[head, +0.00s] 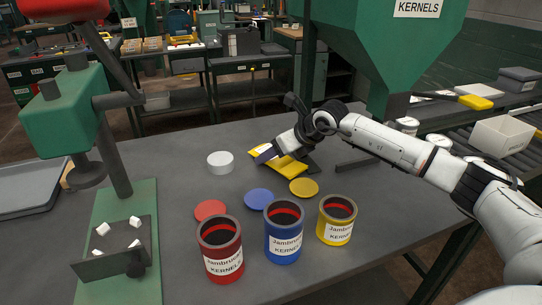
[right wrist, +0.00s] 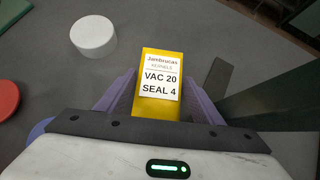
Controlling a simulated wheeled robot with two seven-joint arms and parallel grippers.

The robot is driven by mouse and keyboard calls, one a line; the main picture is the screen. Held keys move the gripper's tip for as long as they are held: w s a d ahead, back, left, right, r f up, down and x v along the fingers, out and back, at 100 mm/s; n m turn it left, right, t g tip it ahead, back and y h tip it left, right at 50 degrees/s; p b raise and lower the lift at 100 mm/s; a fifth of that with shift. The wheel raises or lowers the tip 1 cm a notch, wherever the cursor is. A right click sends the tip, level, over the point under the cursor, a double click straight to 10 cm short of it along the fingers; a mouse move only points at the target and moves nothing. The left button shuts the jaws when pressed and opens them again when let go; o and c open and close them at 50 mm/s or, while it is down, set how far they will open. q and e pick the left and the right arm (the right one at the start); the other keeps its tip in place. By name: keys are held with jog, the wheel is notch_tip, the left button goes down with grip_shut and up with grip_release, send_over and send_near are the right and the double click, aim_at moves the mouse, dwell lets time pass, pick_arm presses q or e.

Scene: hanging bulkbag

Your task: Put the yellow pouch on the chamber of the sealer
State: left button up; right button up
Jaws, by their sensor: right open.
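The yellow pouch (head: 284,172) lies flat on the grey table, behind the coloured lids. In the right wrist view the pouch (right wrist: 158,76) has a white label reading "Jambrucas KERNELS, VAC 20, SEAL 4". My right gripper (head: 268,153) is low over the pouch. In the right wrist view its open purple fingers (right wrist: 160,98) stand on either side of the pouch's near part. I cannot tell whether they touch it. My left gripper is out of view. I cannot make out a sealer or its chamber for certain.
Red (head: 221,250), blue (head: 284,232) and yellow (head: 337,220) cans stand at the front. Red (head: 210,210), blue (head: 259,198) and yellow (head: 304,187) lids lie behind them. A white puck (head: 220,162) is left of the pouch. A green column stand (head: 118,215) occupies the left.

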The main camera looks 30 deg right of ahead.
jog(key=shift+r, duration=0.1)
jog(key=c, duration=0.9)
jog(key=shift+o, duration=0.2)
jog(key=shift+r, duration=0.1)
